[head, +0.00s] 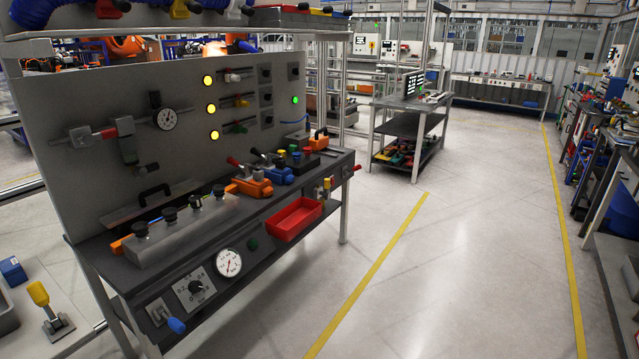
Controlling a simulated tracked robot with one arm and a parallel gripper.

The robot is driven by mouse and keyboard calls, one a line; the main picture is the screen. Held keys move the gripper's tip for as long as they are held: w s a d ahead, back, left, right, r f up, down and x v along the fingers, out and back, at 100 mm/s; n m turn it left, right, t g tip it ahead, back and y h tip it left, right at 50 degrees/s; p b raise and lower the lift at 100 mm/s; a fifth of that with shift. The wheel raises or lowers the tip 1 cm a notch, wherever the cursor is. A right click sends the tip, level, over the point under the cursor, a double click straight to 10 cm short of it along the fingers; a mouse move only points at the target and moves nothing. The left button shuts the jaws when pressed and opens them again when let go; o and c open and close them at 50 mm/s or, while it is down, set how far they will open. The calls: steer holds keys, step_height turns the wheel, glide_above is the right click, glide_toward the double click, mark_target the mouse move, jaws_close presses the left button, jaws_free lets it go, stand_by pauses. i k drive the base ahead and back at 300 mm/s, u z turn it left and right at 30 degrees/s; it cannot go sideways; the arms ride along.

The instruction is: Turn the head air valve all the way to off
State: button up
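No readable label picks out the head air valve. On the grey upright panel (230,160) of the workbench, a red-handled valve (82,136) sits on a short pipe at the far left, beside a regulator (127,140) and a round white gauge (166,119). Three small lever valves, one above another, sit right of the yellow lamps: the top one (236,77), the middle one (238,100) and the bottom one (238,125). Their exact handle positions are too small to tell. My gripper is not in view.
A blue-tipped lever (176,325) and a red knob (357,167) stick out from the bench. Right of the bench, the floor (470,260) is clear.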

mark_target(326, 194)
steer(key=i, duration=2.3)
steer(key=z, duration=0.5)
steer(key=i, duration=1.5)
steer(key=u, duration=0.05)
